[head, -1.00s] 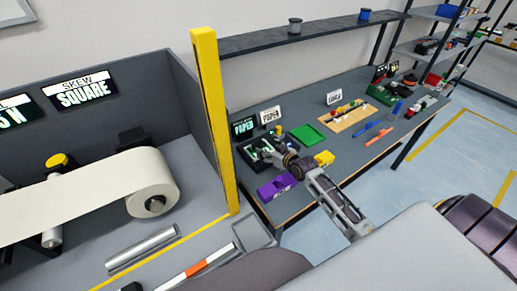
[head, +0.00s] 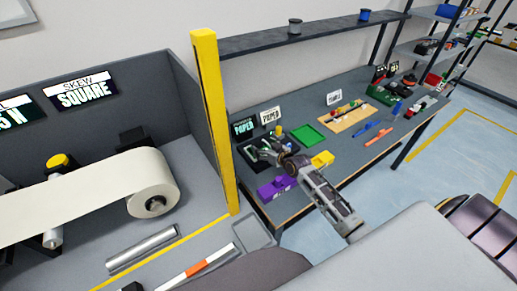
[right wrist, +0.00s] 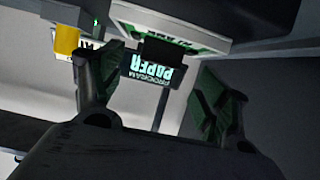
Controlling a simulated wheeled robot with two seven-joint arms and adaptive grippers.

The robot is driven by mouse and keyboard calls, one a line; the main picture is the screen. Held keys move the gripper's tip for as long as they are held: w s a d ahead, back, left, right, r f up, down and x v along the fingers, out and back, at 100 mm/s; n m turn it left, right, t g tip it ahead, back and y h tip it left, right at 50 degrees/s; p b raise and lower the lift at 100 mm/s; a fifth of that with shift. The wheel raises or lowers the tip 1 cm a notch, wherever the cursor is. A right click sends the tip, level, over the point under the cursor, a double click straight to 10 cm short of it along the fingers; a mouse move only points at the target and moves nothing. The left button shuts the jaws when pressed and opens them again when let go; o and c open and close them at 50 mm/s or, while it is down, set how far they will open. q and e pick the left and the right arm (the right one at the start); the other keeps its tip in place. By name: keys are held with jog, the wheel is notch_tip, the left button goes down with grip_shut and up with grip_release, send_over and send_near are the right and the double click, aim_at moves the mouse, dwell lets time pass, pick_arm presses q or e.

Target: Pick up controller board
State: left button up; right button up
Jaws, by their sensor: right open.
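My right gripper (head: 264,153) is over the left end of the workbench, near a dark device with pale and green parts. In the right wrist view my right gripper (right wrist: 155,95) is open, its two green-padded fingers apart with nothing between their tips. A pale flat-edged thing with a green-and-white face (right wrist: 170,38) shows just beyond the fingers, touching neither as far as I can see. I cannot tell for certain which item is the controller board; the arm hides part of that area in the head view. My left gripper is not in view.
On the workbench (head: 350,150) are a purple bin (head: 277,187), a yellow bin (head: 322,159), a green tray (head: 308,134) and a wooden board (head: 349,117). Small signs stand behind. A yellow post (head: 211,120) and a shelf (head: 310,40) bound the bench.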

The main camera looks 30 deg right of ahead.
aim_at(259, 144)
jog(key=shift+x, duration=1.65)
jog(key=c, duration=1.1)
jog(key=shift+r, duration=0.1)
jog(key=shift+c, duration=0.2)
notch_tip(259, 144, up, 10)
